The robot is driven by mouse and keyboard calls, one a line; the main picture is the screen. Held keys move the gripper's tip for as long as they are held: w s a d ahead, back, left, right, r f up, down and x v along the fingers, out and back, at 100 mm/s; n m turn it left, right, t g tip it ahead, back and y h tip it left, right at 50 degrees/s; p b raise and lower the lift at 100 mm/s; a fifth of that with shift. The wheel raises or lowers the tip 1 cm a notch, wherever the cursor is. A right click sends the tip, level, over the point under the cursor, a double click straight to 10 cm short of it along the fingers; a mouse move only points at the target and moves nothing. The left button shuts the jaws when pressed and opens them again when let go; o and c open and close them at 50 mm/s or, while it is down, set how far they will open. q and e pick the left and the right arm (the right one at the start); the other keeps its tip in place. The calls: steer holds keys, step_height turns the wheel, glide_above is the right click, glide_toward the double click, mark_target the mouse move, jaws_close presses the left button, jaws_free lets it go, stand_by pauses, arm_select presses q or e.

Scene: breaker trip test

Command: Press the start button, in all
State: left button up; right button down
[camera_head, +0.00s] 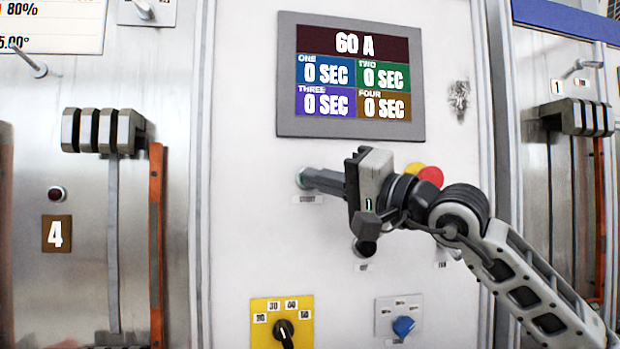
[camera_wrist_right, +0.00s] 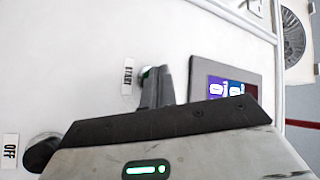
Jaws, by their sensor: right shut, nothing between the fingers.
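The start button (camera_head: 299,180) is a small green-lit button on the white panel, with a START label (camera_head: 307,200) under it. My right gripper (camera_head: 312,180) is shut and empty, its fingertips at the button and covering part of it. In the right wrist view the fingertips (camera_wrist_right: 151,88) overlap the green button (camera_wrist_right: 146,71), beside the START label (camera_wrist_right: 128,76). I cannot tell whether the button is pressed in. The display (camera_head: 350,80) above reads 60 A, with 0 SEC in all four fields. My left gripper is not in view.
A red button (camera_head: 431,175) sits behind my right wrist. A dark knob (camera_head: 364,248) is just below the gripper. A yellow selector plate (camera_head: 265,335) and a blue knob (camera_head: 403,326) are lower down. Breaker bays with levers (camera_head: 100,130) flank the panel.

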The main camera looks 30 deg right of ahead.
steer(key=shift+s+a+b, duration=0.2)
steer(key=shift+s+b, duration=0.35)
steer(key=shift+s, duration=0.35)
steer(key=shift+s+a+b, duration=0.2)
steer(key=shift+s+b, duration=0.15)
steer(key=shift+s, duration=0.45)
steer(key=shift+s+a+b, duration=0.25)
steer(key=shift+s+b, duration=0.1)
steer(key=shift+s, duration=0.45)
steer(key=shift+s+a+b, duration=0.2)
steer(key=shift+s+b, duration=0.15)
steer(key=shift+s, duration=0.45)
